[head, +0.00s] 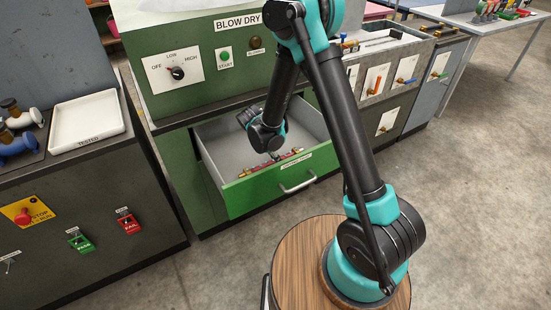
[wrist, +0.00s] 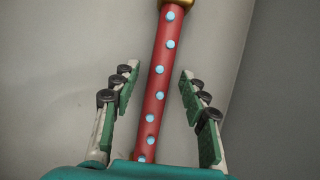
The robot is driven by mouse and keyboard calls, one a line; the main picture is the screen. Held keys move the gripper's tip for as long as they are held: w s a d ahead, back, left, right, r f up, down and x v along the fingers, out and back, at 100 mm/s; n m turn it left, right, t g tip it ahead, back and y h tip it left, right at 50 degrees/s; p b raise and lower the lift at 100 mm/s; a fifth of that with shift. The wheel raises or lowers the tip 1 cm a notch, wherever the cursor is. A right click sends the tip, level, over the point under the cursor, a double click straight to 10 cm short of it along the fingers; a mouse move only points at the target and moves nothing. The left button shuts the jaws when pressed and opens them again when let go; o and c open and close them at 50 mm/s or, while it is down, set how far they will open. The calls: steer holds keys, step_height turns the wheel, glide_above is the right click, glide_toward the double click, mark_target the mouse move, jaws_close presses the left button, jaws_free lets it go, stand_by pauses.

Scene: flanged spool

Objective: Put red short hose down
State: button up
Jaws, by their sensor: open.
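The red short hose (wrist: 153,95) has pale blue dots and a brass-coloured end. In the wrist view it runs up the middle between the two green-padded fingers of my gripper (wrist: 155,95), with a gap on both sides. My gripper is open around the hose and not touching it. In the head view the red hose (head: 272,163) lies inside the open green drawer (head: 285,187), near its front. My gripper is in the drawer above the hose, and my arm hides part of this area.
The drawer sits under a green cabinet (head: 228,75) with a knob and buttons. A white tray (head: 86,121) marked TESTED and blue fittings (head: 18,146) are on the left bench. A grey sink bench (head: 385,85) stands at right. The floor at right is clear.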

mark_target(266, 164)
steer(key=v, duration=1.2)
stand_by(1.0)
